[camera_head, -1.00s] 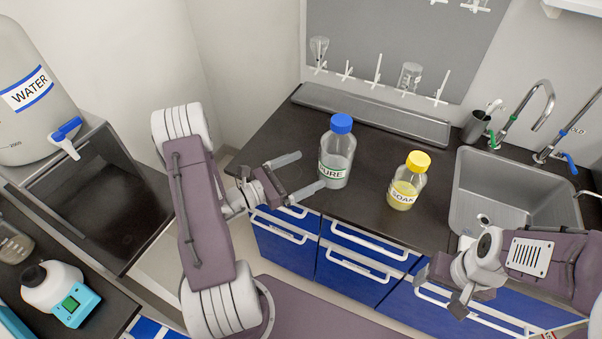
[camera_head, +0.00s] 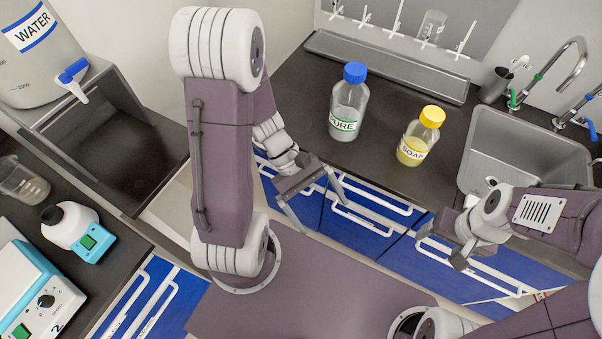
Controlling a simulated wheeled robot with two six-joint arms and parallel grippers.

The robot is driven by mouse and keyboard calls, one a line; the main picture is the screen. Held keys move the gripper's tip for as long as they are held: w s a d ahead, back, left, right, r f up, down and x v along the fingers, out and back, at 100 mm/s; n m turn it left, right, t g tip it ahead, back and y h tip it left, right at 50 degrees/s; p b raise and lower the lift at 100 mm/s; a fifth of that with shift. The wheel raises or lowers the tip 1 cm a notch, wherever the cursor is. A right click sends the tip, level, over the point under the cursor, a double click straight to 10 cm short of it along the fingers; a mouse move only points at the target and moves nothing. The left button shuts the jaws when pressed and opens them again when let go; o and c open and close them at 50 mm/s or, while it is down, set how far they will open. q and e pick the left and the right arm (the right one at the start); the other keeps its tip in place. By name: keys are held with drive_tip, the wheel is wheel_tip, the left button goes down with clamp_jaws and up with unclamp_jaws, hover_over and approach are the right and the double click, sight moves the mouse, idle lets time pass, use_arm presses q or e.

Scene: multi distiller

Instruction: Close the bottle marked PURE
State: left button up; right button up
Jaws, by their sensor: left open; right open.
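The bottle marked PURE (camera_head: 347,111) stands upright on the dark counter, clear with a green-edged label. Its blue cap (camera_head: 355,72) sits on top; I cannot tell how tightly. My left gripper (camera_head: 318,212) is open and empty, in front of the counter's edge by the blue drawers, below and apart from the PURE bottle. My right gripper (camera_head: 440,249) is open and empty at the lower right, in front of the drawers below the sink.
A yellow-capped SOAK bottle (camera_head: 416,141) stands right of PURE. A sink (camera_head: 520,148) with taps is further right. A drying rack (camera_head: 385,65) lies behind. A WATER tank (camera_head: 38,55) stands at left. The counter left of PURE is clear.

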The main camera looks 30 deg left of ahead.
use_arm(q)
drive_tip(key=w+a+m+t+y, duration=0.4)
drive_tip(key=a+m+y, duration=0.3)
drive_tip(key=m, duration=0.3)
drive_tip(key=shift+w+a+r+m+y, duration=0.35)
drive_tip(key=shift+r+m+y, duration=0.05)
drive_tip(key=shift+y, duration=0.3)
